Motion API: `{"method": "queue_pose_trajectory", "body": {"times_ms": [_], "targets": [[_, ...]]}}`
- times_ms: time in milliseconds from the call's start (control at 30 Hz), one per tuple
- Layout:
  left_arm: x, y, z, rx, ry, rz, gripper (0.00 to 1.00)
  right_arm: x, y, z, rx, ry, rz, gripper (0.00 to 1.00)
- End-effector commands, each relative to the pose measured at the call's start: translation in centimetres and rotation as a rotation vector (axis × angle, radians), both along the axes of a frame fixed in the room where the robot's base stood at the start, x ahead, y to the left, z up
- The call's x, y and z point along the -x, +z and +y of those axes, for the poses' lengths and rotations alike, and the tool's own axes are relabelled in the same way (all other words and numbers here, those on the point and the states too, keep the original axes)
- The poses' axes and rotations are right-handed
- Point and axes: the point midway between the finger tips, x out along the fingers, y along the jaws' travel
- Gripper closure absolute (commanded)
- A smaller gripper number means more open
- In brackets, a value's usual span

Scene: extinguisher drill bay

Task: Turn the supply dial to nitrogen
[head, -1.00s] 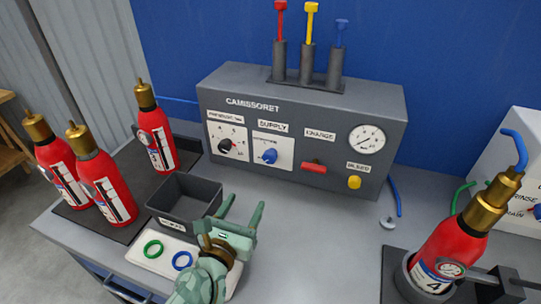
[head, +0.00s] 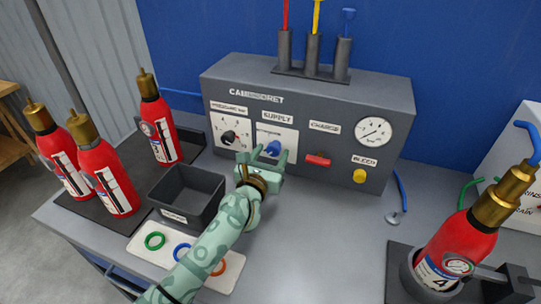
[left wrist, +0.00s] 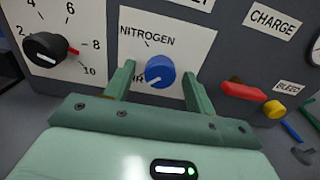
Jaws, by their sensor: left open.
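The supply dial is a blue knob (head: 272,147) on a white plate on the grey panel's front. In the left wrist view the knob (left wrist: 160,71) has a white pointer mark toward its lower left, by a partly hidden label. The NITROGEN label (left wrist: 147,36) is above it. My left gripper (head: 262,156) is open in front of the dial. In the left wrist view its fingers (left wrist: 159,76) stand on either side of the knob, and I cannot tell whether they touch it. My right gripper is not in view.
A black pressure knob (head: 229,137) is left of the dial; a red charge handle (head: 317,160) and yellow bleed button (head: 360,176) are right. A dark bin (head: 187,197) and red extinguishers (head: 105,178) stand left. Extinguisher 4 (head: 463,236) sits in a holder at right.

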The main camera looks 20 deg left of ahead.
Motion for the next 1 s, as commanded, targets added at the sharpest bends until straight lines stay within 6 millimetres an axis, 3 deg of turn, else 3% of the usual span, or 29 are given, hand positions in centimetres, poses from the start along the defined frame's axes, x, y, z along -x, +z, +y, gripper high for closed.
{"method": "queue_pose_trajectory", "body": {"times_ms": [100,267,667,1000], "targets": [[0.0,0.0,0.0,0.0,0.0,0.0,0.45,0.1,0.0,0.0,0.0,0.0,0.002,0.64],[0.1,0.0,0.0,0.0,0.0,0.0,0.89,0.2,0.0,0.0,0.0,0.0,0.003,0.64],[0.1,0.1,0.0,-0.051,-0.001,-0.002,0.89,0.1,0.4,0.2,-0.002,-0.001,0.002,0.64],[0.1,0.3,0.0,-0.291,0.0,-0.01,0.89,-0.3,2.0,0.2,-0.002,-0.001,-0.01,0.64]]}}
